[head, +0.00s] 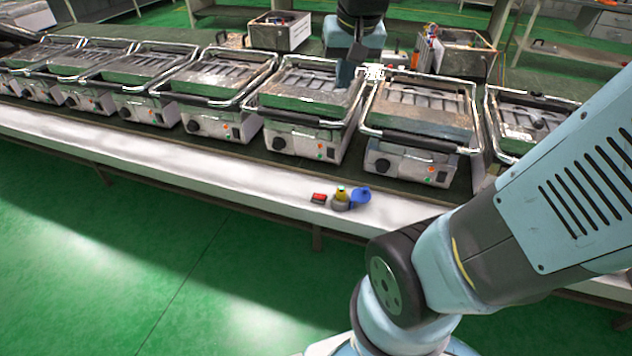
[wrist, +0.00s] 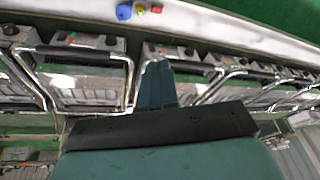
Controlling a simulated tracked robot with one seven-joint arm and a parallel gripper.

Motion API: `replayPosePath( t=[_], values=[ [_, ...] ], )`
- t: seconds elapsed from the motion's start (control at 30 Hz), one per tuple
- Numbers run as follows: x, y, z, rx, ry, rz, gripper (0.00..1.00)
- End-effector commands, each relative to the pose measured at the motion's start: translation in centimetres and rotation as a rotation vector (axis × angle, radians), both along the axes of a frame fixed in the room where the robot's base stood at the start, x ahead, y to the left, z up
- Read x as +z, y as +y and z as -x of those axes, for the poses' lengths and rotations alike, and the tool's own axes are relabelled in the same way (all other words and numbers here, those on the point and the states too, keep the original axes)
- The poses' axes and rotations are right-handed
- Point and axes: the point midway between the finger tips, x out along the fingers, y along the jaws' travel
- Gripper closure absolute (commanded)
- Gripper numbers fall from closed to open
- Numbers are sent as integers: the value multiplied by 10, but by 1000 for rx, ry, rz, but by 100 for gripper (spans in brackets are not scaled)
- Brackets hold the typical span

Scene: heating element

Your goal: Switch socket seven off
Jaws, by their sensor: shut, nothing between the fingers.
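No socket numbered seven can be picked out; no number is readable in either view. A row of metal grill-like heating units with front knobs and small coloured switches stands on the long table. One unit (head: 302,108) is near the middle, with another (head: 420,120) to its right. My gripper (head: 345,75) is shut and empty, pointing down by the back of the middle unit, close to the gap between these two. Whether it touches anything cannot be told. In the wrist view its closed fingers (wrist: 156,82) show between units, hiding part of what lies behind.
Small red (head: 319,198), yellow (head: 341,193) and blue (head: 361,196) items lie on the table's pale front edge (head: 240,185). Metal handle bars (head: 418,135) stick up around the units. Boxes (head: 281,32) with clutter stand behind the row. Green floor lies open in front.

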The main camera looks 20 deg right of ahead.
Motion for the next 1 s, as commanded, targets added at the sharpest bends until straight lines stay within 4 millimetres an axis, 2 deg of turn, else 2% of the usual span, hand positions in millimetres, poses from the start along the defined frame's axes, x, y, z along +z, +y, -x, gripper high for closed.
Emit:
replayPosePath(
  t=[0.47,1.0],
  values=[
    [-55,2,-73,-138,128,-20,100],
    [-143,5,-141,-300,258,-5,100]
  ],
)
